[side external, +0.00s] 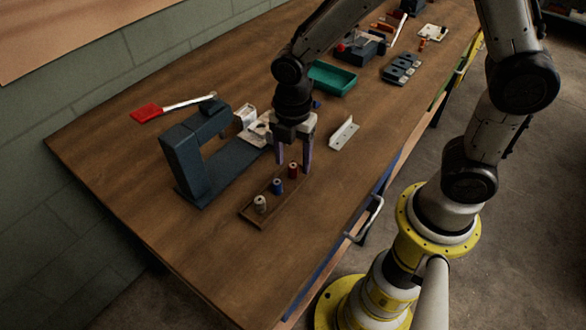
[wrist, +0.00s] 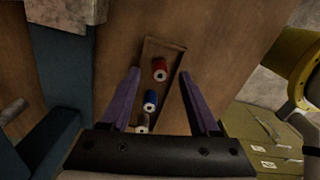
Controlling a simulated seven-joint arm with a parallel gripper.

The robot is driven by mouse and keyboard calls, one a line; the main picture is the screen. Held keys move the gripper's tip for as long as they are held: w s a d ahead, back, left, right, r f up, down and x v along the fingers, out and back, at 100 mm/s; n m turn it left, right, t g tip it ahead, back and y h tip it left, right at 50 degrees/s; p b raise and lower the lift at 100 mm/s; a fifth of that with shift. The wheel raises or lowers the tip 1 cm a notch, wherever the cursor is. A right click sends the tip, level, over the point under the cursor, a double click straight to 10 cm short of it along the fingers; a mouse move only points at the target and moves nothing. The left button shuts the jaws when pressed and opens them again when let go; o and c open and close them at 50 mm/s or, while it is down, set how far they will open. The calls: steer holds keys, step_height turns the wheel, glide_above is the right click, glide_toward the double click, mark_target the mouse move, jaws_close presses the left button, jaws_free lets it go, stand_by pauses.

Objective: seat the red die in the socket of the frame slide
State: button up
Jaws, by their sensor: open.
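The red die (side external: 293,169) is a small spool-like cylinder standing upright at one end of a wooden tray (side external: 246,216). It also shows in the wrist view (wrist: 159,68), between and slightly beyond the fingertips. My gripper (side external: 293,158) is open above that end of the tray, fingers pointing down on either side of the red die. The fingers look apart from it; exact height is hard to judge. A dark blue C-shaped frame (side external: 183,163) stands left of the tray. A pale plate (side external: 256,131) lies beside it, partly behind my gripper. I cannot make out the slide's socket.
A blue die (side external: 277,186) and a pale die (side external: 260,204) share the tray. A red-handled lever (side external: 147,112) rises above the frame. A metal angle piece (side external: 343,134) and a green bin (side external: 332,77) lie beyond. The bench's front left is clear.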

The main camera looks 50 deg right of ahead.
steer(key=shift+f, duration=0.6)
jaws_close()
steer(key=shift+r, duration=0.1)
